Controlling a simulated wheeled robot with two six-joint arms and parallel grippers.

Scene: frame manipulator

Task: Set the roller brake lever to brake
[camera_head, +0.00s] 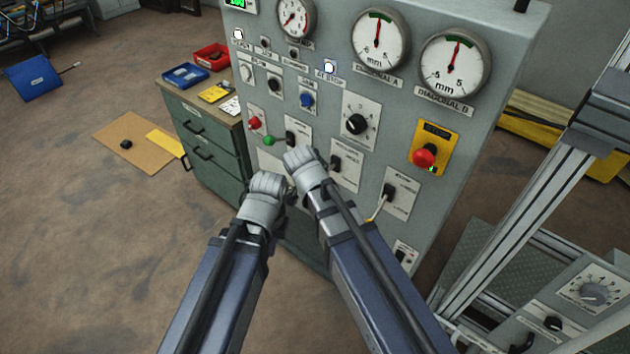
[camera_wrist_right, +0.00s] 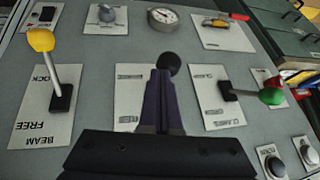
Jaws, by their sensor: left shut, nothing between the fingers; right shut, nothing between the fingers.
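The grey panel (camera_head: 330,90) carries several levers on pale plates. A black-knobbed lever (camera_wrist_right: 168,65), likely the roller brake lever, shows just beyond the tips of my right gripper (camera_wrist_right: 165,78). Its plate (camera_wrist_right: 130,90) is partly hidden by the fingers, and I cannot tell whether they touch the knob. In the head view its black base (camera_head: 336,164) shows, while my right gripper (camera_head: 299,160) covers the knob area. My right gripper is shut and empty. My left gripper (camera_head: 268,183) is shut and empty, to the left of the right one, in front of the panel's lower part.
A green-knobbed lever (camera_head: 268,141) stands left of my right gripper. A yellow-knobbed beam lever (camera_wrist_right: 40,40) stands on the other side. A red stop button (camera_head: 424,156), a black rotary knob (camera_head: 356,124) and gauges sit higher. A drawer cabinet (camera_head: 215,150) stands left.

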